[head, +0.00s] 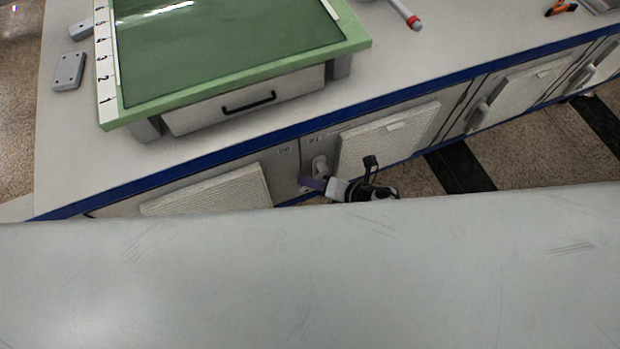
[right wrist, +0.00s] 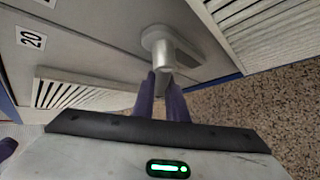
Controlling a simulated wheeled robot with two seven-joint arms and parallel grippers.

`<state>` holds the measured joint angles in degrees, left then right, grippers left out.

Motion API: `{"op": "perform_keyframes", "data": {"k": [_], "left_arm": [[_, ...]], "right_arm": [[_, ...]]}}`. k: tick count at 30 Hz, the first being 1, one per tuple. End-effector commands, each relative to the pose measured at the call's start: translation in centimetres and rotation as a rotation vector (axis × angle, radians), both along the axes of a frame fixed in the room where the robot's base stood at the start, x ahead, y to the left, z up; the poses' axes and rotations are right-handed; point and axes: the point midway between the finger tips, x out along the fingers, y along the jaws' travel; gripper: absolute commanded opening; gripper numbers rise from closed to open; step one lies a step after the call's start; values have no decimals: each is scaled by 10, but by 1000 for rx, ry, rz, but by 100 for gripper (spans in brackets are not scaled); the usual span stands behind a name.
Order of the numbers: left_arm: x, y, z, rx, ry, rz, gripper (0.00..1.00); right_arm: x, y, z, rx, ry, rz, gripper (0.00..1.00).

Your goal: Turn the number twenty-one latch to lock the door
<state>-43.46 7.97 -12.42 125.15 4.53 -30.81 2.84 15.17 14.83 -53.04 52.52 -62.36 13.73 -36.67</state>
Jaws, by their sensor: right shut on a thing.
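A light grey latch (head: 320,165) sits on the cabinet front, between two white louvred doors. In the right wrist view the latch (right wrist: 158,38) has an oval base and a stubby cylindrical handle that points toward my fingers. My right gripper (head: 308,184) reaches it from below and to the right. Its purple fingers (right wrist: 164,97) are shut on the handle's end. A label reading 20 (right wrist: 31,38) is to the left in the wrist view. My left gripper does not show in the head view.
A louvred door (head: 385,138) is close to the right of the latch. A broad grey surface (head: 300,275) fills the foreground and hides the lower cabinets.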

Motion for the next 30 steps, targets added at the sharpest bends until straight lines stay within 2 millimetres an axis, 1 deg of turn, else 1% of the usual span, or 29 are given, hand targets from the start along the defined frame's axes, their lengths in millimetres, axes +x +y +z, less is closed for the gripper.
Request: {"op": "perform_keyframes", "data": {"k": [12,13,15,16,25,30], "left_arm": [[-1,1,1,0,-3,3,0],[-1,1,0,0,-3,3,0],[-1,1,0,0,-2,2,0],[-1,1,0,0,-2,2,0],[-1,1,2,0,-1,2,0],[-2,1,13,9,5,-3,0]], "right_arm": [[2,-2,0,-8,-5,-2,0],[2,-2,0,-8,-5,-2,17],[2,-2,0,-8,-5,-2,29],[2,-1,0,-8,-5,-2,31],[0,-2,2,-7,-3,-1,31],[-11,-16,17,-8,-1,-2,31]]}}
